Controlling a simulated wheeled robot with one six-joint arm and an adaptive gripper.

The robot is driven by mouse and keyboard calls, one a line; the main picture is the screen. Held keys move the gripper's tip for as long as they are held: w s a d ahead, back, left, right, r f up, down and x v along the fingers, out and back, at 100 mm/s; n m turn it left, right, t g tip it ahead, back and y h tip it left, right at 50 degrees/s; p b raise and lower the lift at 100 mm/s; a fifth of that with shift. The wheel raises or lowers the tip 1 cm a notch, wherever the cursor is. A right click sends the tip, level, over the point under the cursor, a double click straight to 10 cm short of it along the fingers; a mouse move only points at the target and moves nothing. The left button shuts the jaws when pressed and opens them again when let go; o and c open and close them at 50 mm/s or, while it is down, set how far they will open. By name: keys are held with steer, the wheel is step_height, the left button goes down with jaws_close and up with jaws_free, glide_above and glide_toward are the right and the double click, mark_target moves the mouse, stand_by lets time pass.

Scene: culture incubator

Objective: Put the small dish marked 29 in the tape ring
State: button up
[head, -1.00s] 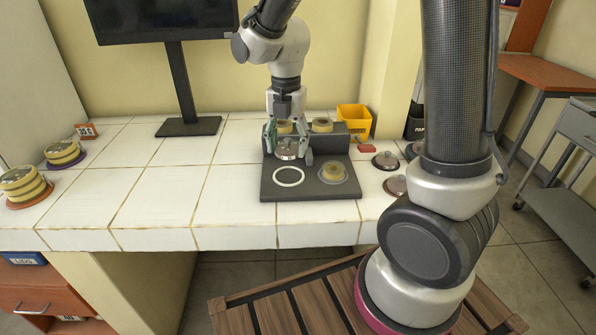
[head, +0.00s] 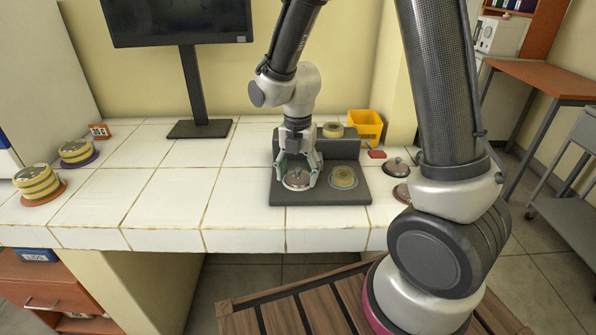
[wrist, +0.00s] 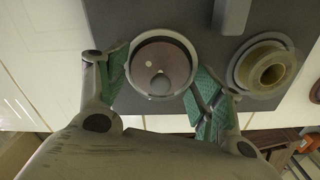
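A yellow tape roll (head: 343,177) lies on the board just right of the dish; another (head: 333,130) sits on the raised back block. Lidded dishes (head: 396,168) stand to the right. A yellow bin (head: 366,126) is behind. Striped stacks (head: 38,184) stand far left; the tiles between are clear.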

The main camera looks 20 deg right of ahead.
steer(key=shift+o, duration=0.5)
step_height(320, 180, up, 12)
steer(key=s+d+r+m+t, duration=0.1)
steer(key=s+d+r+m, duration=0.2)
steer(key=m, duration=0.6)
steer(key=s+d+r+m+t, duration=0.1)
steer(key=s+d+r+m, duration=0.2)
steer(key=s+d+m, duration=0.4)
steer(key=s+d+r+m+t, duration=0.2)
steer(key=s+d+m, duration=0.3)
steer(key=s+m, duration=0.3)
steer(key=r+m, duration=0.1)
steer(key=m, duration=0.3)
steer(key=shift+s+r+m, duration=0.4)
stand_by(0.9)
